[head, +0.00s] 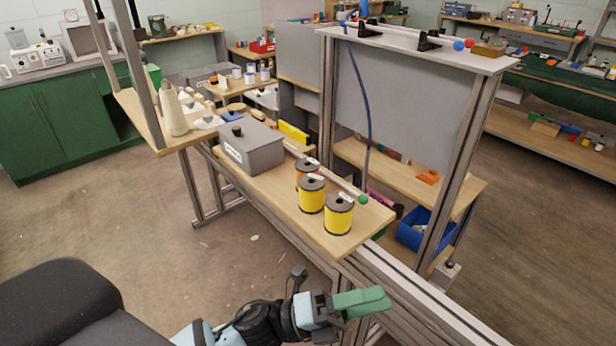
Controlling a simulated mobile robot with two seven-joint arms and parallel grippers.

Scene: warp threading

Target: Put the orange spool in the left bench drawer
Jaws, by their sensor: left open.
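The orange spool (304,168) stands upright on the wooden bench top (272,192). My left gripper (362,301) has green fingers and is low in front of the bench, apart from the spools and holding nothing I can see. My right gripper is not in view. I cannot make out the left bench drawer for certain.
A grey box (252,149) with a label and dark knob sits on the bench left of the spools. A tall metal frame (455,160) with a grey panel rises at the right. Floor on the left is clear.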

